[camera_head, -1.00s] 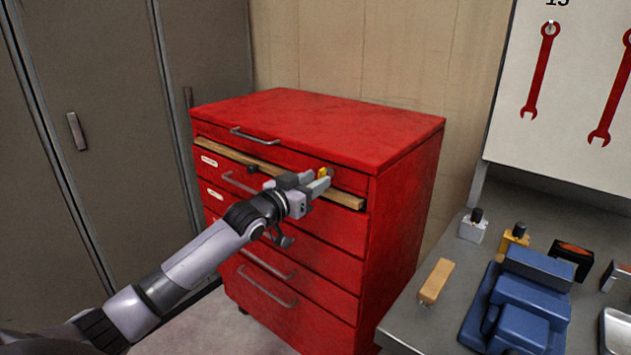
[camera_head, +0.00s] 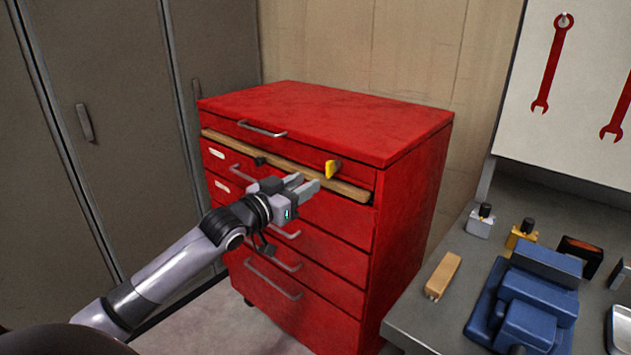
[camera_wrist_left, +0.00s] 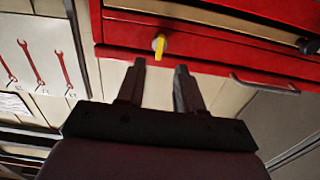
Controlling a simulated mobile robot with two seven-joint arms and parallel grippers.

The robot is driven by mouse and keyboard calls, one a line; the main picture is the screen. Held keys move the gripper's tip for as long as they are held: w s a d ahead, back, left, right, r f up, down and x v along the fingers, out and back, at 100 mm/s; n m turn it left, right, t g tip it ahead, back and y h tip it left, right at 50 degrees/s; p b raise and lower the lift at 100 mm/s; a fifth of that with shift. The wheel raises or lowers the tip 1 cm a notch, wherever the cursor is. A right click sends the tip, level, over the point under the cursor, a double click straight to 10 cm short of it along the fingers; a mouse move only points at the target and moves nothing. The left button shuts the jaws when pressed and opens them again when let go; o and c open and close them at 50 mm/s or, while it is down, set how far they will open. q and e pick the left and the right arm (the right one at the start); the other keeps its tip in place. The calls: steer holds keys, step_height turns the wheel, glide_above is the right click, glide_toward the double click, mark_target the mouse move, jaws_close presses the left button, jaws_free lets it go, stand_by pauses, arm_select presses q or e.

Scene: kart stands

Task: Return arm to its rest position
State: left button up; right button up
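My left gripper (camera_head: 307,184) is in front of the red tool cabinet (camera_head: 330,125), beside its upper drawers. Its two fingers are apart with nothing between them. In the left wrist view the left gripper (camera_wrist_left: 162,70) also shows open and empty. A yellow tab (camera_head: 332,169) stands at the wooden-edged ledge under the top drawer, a little beyond the fingertips and apart from them. The yellow tab also shows in the left wrist view (camera_wrist_left: 159,45), above the fingers. My right gripper is not in view.
A grey bench (camera_head: 420,315) at the right holds a blue vise (camera_head: 530,300), a wooden-coloured block (camera_head: 442,275) and small bottles. Grey lockers (camera_head: 90,180) stand at the left. Red wrenches (camera_head: 552,65) hang on a white board. Floor shows between lockers and cabinet.

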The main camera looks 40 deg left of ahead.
arm_select(q)
steer(key=s+d+f+g+p, duration=0.1)
steer(key=s+d+f+g, duration=0.1)
steer(key=s+d+f, duration=0.5)
steer(key=s+d+f+g+p, duration=0.2)
steer(key=s+d+f, duration=0.15)
steer(key=f, duration=0.75)
steer(key=s+d+f+g, duration=0.1)
steer(key=s+d+f, duration=0.3)
steer(key=s, duration=0.3)
steer(key=s+d+f+m+g+h+p, duration=0.1)
steer(key=s+d+f, duration=0.3)
steer(key=s, duration=0.4)
steer(key=shift+s+d+f+g+p, duration=0.2)
steer(key=shift+s+d+g+p, duration=0.1)
steer(key=shift+d+g, duration=0.4)
steer(key=shift+a, duration=0.2)
